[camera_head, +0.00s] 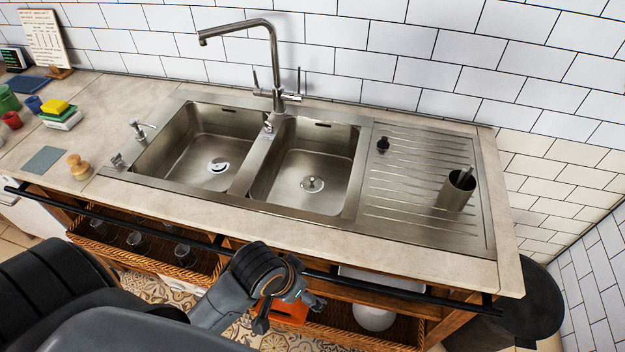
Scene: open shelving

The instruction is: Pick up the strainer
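No loose strainer is clearly recognisable. A small round metal piece, which looks like a drain strainer (312,184), sits at the bottom of the right sink basin (334,166). A similar round piece (218,166) sits in the left basin (178,150). I cannot tell whether either is loose. A small dark object (384,141), too small to identify, stands on the ribbed drainboard (400,205). My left gripper (289,312) is low in front of the counter, below its front edge and well apart from the sink. Its fingers are spread and appear empty. My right gripper is out of view.
A dark rail (180,238) runs along the counter's front. A tall faucet (273,60) rises behind the basins. A metal cup (456,191) with utensils stands on the drainboard. Sponges (60,112), a wooden brush (79,165) and cups occupy the left counter. An orange object (290,314) is below.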

